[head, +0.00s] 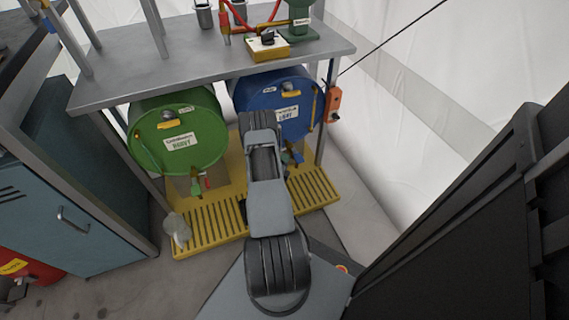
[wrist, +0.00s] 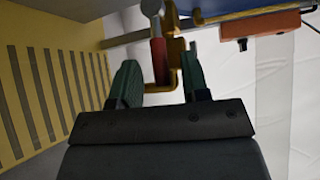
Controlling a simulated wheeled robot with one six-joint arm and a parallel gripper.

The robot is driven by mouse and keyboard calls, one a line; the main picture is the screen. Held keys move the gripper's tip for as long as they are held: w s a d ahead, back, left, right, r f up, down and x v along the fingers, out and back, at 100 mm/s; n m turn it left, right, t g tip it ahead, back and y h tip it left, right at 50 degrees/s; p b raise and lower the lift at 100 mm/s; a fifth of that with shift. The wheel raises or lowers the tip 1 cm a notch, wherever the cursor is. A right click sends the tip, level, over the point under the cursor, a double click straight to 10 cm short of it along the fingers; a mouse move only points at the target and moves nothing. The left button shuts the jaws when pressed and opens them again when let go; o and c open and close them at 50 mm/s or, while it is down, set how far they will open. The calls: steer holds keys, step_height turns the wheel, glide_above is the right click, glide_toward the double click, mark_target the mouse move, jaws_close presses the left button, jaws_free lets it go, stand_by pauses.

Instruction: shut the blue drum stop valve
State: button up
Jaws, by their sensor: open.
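The blue drum (head: 265,92) lies on its side under the grey bench, right of the green drum (head: 178,135). In the head view my arm covers part of its front and most of the stop valve below it. In the wrist view, the valve shows as a brass body (wrist: 176,62) with a red lever (wrist: 159,62), under the blue drum's edge (wrist: 225,8). My gripper (wrist: 162,72) is open, with its two green fingers apart. The red lever and part of the brass body appear between the fingers. I cannot tell whether either finger touches them.
A yellow slatted tray (head: 210,222) lies under the drums. The bench (head: 150,68) is close above them. An orange box (head: 333,104) is on the right bench leg. A blue-grey cabinet (head: 85,190) stands at the left. A clear bag-like object (head: 176,228) is at the tray's left corner.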

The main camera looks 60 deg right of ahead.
steer(key=shift+w+d, duration=0.1)
steer(key=shift+d, duration=0.35)
steer(key=shift+c, duration=0.4)
jaws_close()
